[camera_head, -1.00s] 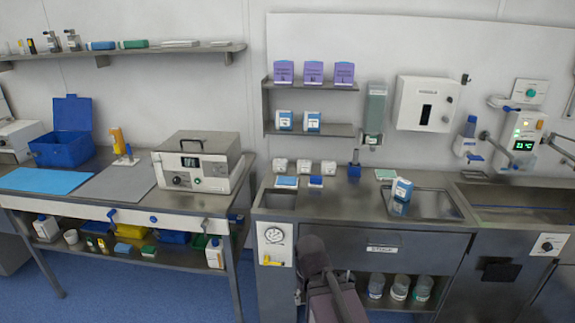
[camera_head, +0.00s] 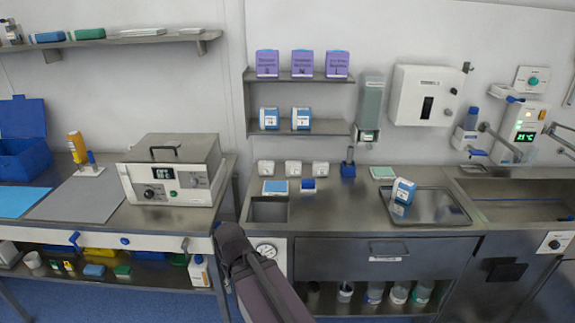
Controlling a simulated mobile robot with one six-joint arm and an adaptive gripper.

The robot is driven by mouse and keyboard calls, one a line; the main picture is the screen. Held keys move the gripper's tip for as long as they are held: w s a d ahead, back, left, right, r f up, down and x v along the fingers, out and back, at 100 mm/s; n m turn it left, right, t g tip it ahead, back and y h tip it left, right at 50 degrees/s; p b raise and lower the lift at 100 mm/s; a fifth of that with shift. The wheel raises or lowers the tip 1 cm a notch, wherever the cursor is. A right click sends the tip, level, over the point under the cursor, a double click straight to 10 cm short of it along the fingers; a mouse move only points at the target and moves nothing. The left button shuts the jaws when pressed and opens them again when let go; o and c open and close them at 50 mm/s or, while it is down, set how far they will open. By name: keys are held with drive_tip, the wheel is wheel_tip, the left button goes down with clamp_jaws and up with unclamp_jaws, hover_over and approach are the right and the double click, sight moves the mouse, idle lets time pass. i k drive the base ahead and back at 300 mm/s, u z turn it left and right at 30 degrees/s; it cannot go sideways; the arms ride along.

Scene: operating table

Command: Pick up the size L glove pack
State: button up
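Three purple packs stand upright in a row on the upper wall shelf: left (camera_head: 267,64), middle (camera_head: 302,64) and right (camera_head: 337,65). Two white-and-blue packs, left (camera_head: 270,119) and right (camera_head: 301,119), stand on the shelf below. Another white-and-blue pack (camera_head: 403,191) leans in the steel tray on the counter. The size letters are too small to read surely, so I cannot tell which is the size L glove pack. Part of my arm shows at the bottom centre, in front of the counter. My gripper cannot be seen.
The steel tray (camera_head: 455,214) lies on the counter left of the sink (camera_head: 525,207). Small white boxes (camera_head: 293,168) and a blue-based dispenser (camera_head: 348,169) stand at the counter's back. A steel device (camera_head: 172,180) stands on the left table. The counter's front middle is clear.

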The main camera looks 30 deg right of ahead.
sight(292, 168)
drive_tip(key=z, duration=0.15)
drive_tip(key=i, duration=0.95)
drive_tip(key=z, duration=0.35)
